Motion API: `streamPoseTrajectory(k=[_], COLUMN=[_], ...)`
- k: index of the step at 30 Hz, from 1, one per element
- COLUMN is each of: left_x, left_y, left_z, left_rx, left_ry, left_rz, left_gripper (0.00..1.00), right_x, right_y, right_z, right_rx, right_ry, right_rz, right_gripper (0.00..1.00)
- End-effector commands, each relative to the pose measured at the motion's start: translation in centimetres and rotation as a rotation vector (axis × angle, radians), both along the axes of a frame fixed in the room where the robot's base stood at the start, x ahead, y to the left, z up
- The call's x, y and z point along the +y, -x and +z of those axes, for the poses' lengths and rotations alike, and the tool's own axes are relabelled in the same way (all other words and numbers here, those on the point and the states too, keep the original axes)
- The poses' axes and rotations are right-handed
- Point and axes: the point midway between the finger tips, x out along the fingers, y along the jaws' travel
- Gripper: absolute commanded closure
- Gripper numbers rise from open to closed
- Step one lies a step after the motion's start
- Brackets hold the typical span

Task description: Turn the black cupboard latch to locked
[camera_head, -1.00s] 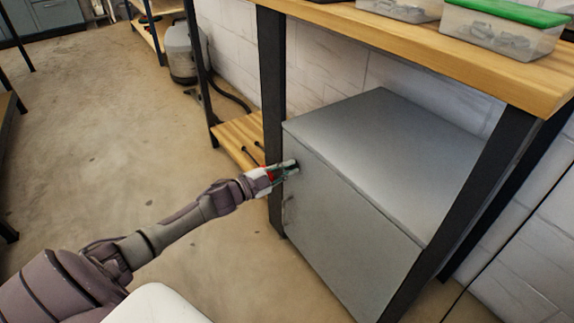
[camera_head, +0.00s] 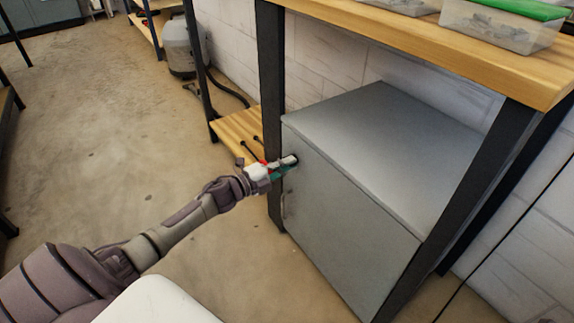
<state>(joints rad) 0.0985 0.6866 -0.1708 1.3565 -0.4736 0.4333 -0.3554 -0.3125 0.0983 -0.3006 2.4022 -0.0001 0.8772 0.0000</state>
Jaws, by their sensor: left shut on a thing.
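The grey cupboard (camera_head: 350,205) stands under the wooden bench, its door facing me and closed. The black latch (camera_head: 295,159) is a small dark spot near the door's upper left corner, mostly hidden by my gripper. My left gripper (camera_head: 288,164) reaches in from the left and is shut on the latch. Whether the latch is turned to locked cannot be told at this size. A thin handle (camera_head: 284,205) shows lower on the door's left side. My right gripper is not in view.
The wooden bench top (camera_head: 430,45) overhangs the cupboard, with black legs (camera_head: 271,100) at its sides. Clear boxes, one with a green lid (camera_head: 525,8), stand on it. A low wooden shelf (camera_head: 238,128) lies left of the cupboard. The concrete floor at left is clear.

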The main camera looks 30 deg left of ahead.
Motion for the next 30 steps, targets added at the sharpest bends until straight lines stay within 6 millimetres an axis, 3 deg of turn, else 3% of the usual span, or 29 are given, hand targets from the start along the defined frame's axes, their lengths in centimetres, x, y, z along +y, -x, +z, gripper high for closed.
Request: streamPoseTrajectory(k=[13, 14, 18, 30], left_x=[-0.18, -0.18, -0.15, 0.26], left_y=[0.06, 0.06, 0.05, 0.7], left_z=[-0.13, -0.13, -0.11, -0.15], left_rx=[-0.002, -0.002, -0.002, -0.002], left_ry=[-0.008, -0.008, -0.008, -0.009], left_rz=[-0.003, -0.003, -0.003, 0.0], left_gripper=[1.0, 0.86, 0.63, 0.62], right_x=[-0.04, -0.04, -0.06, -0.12], right_y=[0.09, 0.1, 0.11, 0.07], right_z=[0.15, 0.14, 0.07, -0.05], right_rx=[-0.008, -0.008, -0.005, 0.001], right_ry=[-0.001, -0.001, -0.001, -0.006], right_rz=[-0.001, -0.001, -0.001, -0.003], right_gripper=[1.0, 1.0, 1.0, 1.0])
